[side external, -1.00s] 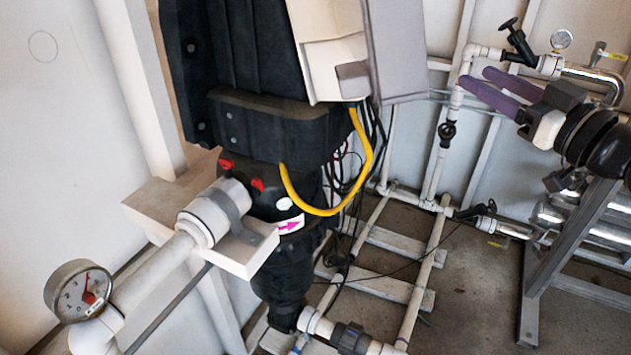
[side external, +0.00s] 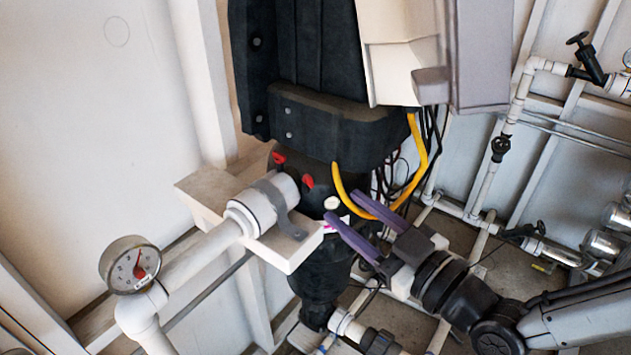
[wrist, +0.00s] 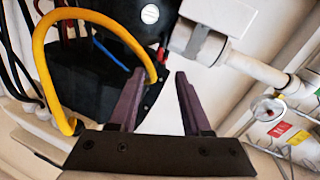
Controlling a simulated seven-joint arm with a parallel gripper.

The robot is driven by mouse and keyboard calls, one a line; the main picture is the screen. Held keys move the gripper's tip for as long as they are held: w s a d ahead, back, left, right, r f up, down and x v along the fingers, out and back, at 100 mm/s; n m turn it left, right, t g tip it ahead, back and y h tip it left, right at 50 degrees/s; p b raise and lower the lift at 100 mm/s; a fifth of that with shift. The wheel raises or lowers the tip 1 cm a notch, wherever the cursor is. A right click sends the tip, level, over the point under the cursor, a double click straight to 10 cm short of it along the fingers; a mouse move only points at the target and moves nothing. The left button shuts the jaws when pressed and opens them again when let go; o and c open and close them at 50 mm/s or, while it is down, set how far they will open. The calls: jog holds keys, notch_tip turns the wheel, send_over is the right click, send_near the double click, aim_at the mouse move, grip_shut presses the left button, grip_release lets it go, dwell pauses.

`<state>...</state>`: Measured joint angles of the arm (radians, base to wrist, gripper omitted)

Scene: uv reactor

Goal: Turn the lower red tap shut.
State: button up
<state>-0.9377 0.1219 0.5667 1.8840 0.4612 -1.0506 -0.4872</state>
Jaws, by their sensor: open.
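Two small red taps show on the black body beside the white pipe in the side view. The lower red tap (side external: 308,182) is to the right of and below the upper red tap (side external: 278,158). My gripper (side external: 340,205) has its purple fingers apart and empty. Its fingertips are close to the black body, right of and below the lower tap, apart from it. In the wrist view a small red tap (wrist: 161,54) shows just beyond the gap between my fingertips (wrist: 160,72); which tap it is I cannot tell for sure.
A yellow cable (side external: 348,196) loops down close to my upper finger. A thick white pipe (side external: 262,207) on a pale bracket (side external: 290,254) stands left of the taps. A pressure gauge (side external: 130,264) is at the far left. Dark wires hang behind the cable.

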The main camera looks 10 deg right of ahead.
aim_at(311, 180)
jog(key=x, duration=0.8)
jog(key=shift+w+a, duration=0.1)
jog(key=shift+w, duration=0.1)
grip_shut()
